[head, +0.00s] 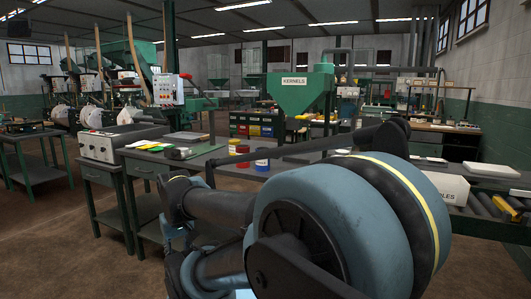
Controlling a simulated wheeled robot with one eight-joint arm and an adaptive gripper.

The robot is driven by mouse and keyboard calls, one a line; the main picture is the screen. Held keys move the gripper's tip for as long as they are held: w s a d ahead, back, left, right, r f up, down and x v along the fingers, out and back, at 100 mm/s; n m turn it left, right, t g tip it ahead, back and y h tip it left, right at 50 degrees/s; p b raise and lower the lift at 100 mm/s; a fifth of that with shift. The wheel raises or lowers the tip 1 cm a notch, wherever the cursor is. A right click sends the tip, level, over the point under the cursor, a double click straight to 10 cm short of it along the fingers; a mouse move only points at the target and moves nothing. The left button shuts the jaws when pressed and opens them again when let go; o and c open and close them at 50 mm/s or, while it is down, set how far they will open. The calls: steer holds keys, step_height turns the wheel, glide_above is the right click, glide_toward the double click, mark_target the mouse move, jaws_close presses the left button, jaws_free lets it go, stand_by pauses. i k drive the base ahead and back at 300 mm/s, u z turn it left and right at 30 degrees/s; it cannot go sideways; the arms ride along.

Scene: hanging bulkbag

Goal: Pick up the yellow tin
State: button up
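A small yellow tin (234,142) seems to stand on the dark workbench (205,160), behind a red tin (243,150); it is too small to be sure of its shape. A white and blue tin (262,160) stands just right of the red one, nearer to me. My own arm fills the lower middle and right of the head view, with large blue and black joints, and covers part of the bench. I cannot make out the fingers of my gripper, and nothing held shows.
A grey control box (122,143) sits on the bench's left end, near green and yellow cards (150,146). A green hopper marked KERNELS (297,95) stands behind. A roller conveyor (490,207) with a yellow object (503,204) is at right. Brown floor is open at left.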

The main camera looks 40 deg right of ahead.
mark_target(231, 145)
steer(key=z, duration=0.9)
steer(key=i, duration=1)
steer(key=u, duration=0.05)
